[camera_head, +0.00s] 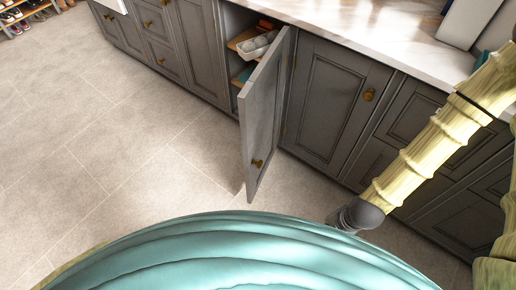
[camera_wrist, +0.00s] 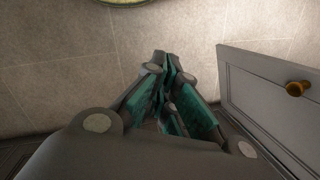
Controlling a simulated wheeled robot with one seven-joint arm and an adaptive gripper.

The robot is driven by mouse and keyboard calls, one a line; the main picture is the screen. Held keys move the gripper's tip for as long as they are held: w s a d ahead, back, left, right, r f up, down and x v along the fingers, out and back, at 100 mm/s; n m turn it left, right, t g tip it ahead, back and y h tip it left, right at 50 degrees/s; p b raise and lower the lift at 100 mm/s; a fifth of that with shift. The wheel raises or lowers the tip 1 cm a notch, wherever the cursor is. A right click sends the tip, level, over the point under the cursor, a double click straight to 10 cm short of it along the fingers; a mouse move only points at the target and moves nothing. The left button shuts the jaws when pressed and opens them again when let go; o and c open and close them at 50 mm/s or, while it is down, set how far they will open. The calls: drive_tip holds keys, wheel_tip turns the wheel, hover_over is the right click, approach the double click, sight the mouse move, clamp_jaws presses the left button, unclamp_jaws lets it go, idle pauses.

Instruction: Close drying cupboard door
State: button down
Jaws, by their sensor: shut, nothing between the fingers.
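The drying cupboard door (camera_head: 262,115) is a grey panelled door in the head view. It stands wide open, sticking out from the cabinet row, with a brass knob (camera_head: 257,163) low on its near part. Behind it the cupboard opening (camera_head: 236,22) shows shelves. My gripper (camera_head: 343,222) is right of the door and apart from it, low in front of the cabinets; my teal body partly hides it. In the wrist view my gripper (camera_wrist: 168,65) is shut and empty. A grey panel (camera_wrist: 262,95) with a brass knob (camera_wrist: 297,88) stands to its right; I cannot tell whether it is this door.
A pale tray (camera_head: 258,46) sits on a shelf in the cupboard. Closed grey cabinet doors (camera_head: 333,100) and drawers run along the wall under a marble counter (camera_head: 370,30). A shoe rack (camera_head: 22,12) is at the far left. The tiled floor (camera_head: 110,150) left of the door is clear.

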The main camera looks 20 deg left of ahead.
drive_tip(key=w+a+r+m+t+y+b, duration=0.1)
drive_tip(key=w+a+r+m+y+b, duration=0.45)
drive_tip(key=w+a+r+m, duration=0.85)
drive_tip(key=n, duration=0.3)
approach(249, 149)
wheel_tip(249, 149, down, 3)
drive_tip(key=d, duration=0.2)
drive_tip(key=shift+y, duration=0.45)
drive_tip(key=shift+w+a+f+b, duration=0.1)
drive_tip(key=shift+a+b, duration=0.05)
drive_tip(key=shift+a, duration=1)
drive_tip(key=shift+a+f+b, duration=0.1)
drive_tip(key=shift+a+b, duration=0.05)
drive_tip(key=shift+a, duration=1)
drive_tip(key=shift+a, duration=0.15)
